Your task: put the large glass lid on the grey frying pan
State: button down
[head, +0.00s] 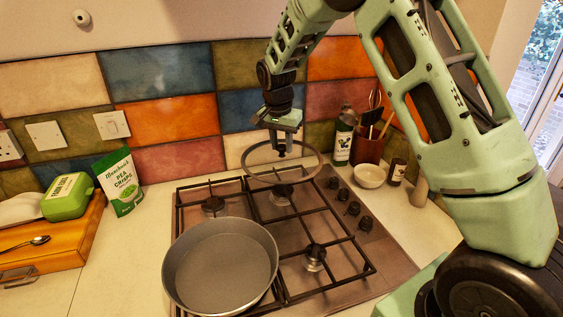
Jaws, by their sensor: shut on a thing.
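The grey frying pan (222,262) sits on the front left of the gas hob, open and empty. The large glass lid (309,172) is a clear disc with a dark rim. It hangs in the air over the back of the hob, behind and to the right of the pan, slightly tilted in the picture. My gripper (282,150) points down over the lid's middle and is shut on its knob. The knob is mostly hidden between the fingers. The lid and the pan are apart.
The gas hob (372,277) has black grates and several knobs on its right. A bottle (343,138), a utensil pot (367,147), a white bowl (369,176) and a small jar (397,172) stand at the back right. A green pea crisps bag (119,183) and a wooden box (62,252) are on the left.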

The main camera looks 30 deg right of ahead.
aim_at(273, 160)
jog(key=a, duration=0.1)
jog(key=a+r, duration=0.1)
jog(key=a+r+p, duration=0.1)
jog(key=shift+s+a+n, duration=0.1)
jog(key=shift+s+n, duration=0.2)
jog(key=shift+s, duration=0.1)
jog(key=s+a+n+p, duration=0.5)
jog(key=s+a+p, duration=0.6)
jog(key=s+a, duration=1.05)
jog(key=shift+t+y, duration=0.3)
jog(key=f+b, duration=0.1)
jog(key=w+a+f+b, duration=0.1)
jog(key=f+b, duration=0.3)
jog(key=shift+w+a+f, duration=0.25)
jog(key=shift+a, duration=0.05)
jog(key=shift+r, duration=0.1)
jog(key=shift+f, duration=0.35)
dwell(0.3)
jog(key=c, duration=1)
grip_release()
